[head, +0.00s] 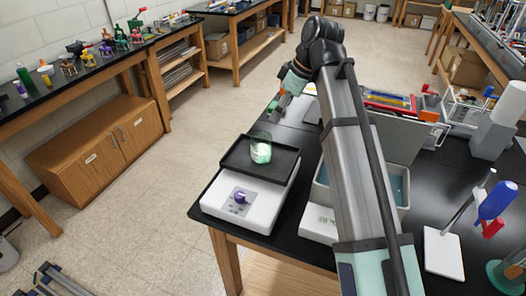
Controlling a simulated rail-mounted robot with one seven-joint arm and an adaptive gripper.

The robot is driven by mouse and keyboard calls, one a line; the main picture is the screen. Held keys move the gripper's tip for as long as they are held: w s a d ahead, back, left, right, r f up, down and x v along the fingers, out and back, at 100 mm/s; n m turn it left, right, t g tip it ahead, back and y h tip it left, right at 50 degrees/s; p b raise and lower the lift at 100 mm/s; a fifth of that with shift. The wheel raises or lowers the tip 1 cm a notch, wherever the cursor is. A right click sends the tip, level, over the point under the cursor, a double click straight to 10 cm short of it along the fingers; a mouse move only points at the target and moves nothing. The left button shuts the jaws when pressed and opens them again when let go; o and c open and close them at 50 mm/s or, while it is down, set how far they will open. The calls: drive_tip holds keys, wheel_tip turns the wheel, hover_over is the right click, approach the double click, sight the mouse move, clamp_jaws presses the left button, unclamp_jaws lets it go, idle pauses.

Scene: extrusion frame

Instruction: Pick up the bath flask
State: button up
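A clear glass flask (261,150) with pale green contents stands upright on the black platform of a white benchtop device (245,205). I cannot tell whether it is the bath flask. To its right is a grey water bath (403,208) with blue water, largely hidden behind my arm; no flask shows in its visible part. My arm rises from the lower right, bends at the top and comes down behind the flask. My gripper (275,105) is small and partly merged with items there, above and beyond the flask, apart from it. Its fingers are not clear.
A grey upright panel (395,138) stands behind the bath. A tray of coloured items (390,100) and a wire rack (465,105) lie farther back. The black bench (440,190) has free room between bath and stand.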

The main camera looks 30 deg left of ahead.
sight(259, 148)
drive_tip(key=p+x, duration=0.2)
drive_tip(key=x, duration=1)
drive_tip(key=shift+p, duration=0.35)
drive_tip(key=shift+p+x, duration=1)
drive_tip(key=shift+x, duration=1.65)
drive_tip(key=c, duration=1.1)
